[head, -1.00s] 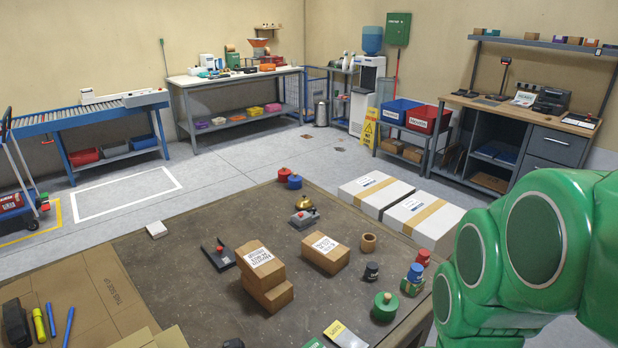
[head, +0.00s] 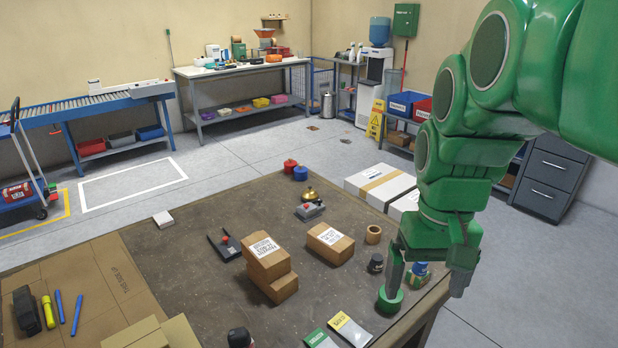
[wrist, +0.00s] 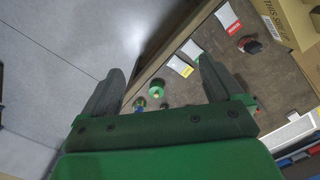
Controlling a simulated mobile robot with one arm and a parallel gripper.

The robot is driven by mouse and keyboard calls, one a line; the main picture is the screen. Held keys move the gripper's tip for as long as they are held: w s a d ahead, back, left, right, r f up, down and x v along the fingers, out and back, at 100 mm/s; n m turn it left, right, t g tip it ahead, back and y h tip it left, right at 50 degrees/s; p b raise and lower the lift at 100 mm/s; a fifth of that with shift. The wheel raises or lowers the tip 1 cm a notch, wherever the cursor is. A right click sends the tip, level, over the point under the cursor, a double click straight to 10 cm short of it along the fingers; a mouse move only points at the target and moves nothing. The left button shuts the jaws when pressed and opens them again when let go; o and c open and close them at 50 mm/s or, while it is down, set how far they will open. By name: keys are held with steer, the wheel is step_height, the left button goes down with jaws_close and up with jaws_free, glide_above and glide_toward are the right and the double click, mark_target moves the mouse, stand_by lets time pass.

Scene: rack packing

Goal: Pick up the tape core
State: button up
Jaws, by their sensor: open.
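The tape core (head: 373,234) looks to be the short brown cardboard ring standing on the right part of the brown table in the head view. My gripper (head: 425,294) points down over the table's right edge, nearer the camera than the ring and to its right. Its two fingers are spread apart with nothing between them. In the wrist view my gripper (wrist: 160,68) also shows its spread fingers; I cannot make out the ring there.
A green round knobbed item (head: 389,304) is partly covered by my left finger. A dark jar (head: 376,263) and a blue-topped item (head: 420,269) stand close by. Cardboard boxes (head: 330,243) lie left of the ring. White cartons (head: 380,184) stand beyond the table.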

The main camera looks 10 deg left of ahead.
steer(key=w+a+r+n+t, duration=0.1)
steer(key=w+a, duration=0.3)
steer(key=w, duration=0.6)
steer(key=w+a+r+n, duration=0.2)
steer(key=w+a, duration=0.3)
steer(key=w, duration=0.4)
steer(key=w+a+r+n+t, duration=0.1)
steer(key=w+a, duration=0.3)
steer(key=w, duration=0.6)
steer(key=w+a+f+n+t+y, duration=0.1)
steer(key=w+a+f+n+y, duration=0.3)
steer(key=w+a, duration=0.7)
steer(key=w+a+f+n+t+h, duration=0.15)
steer(key=w+a+f, duration=0.45)
steer(key=a, duration=0.8)
steer(key=shift+g+y, duration=0.45)
steer(key=shift+w+a+f, duration=0.4)
steer(key=shift+w+f, duration=0.15)
steer(key=shift+f, duration=4.75)
steer(key=shift+w+a+f, duration=0.4)
steer(key=shift+w+f, duration=0.15)
steer(key=shift+f, duration=4.8)
steer(key=shift+w+a+f, duration=0.4)
steer(key=shift+w+f, duration=0.15)
steer(key=shift+f, duration=4.75)
steer(key=c, duration=1)
steer(key=shift+r, duration=0.1)
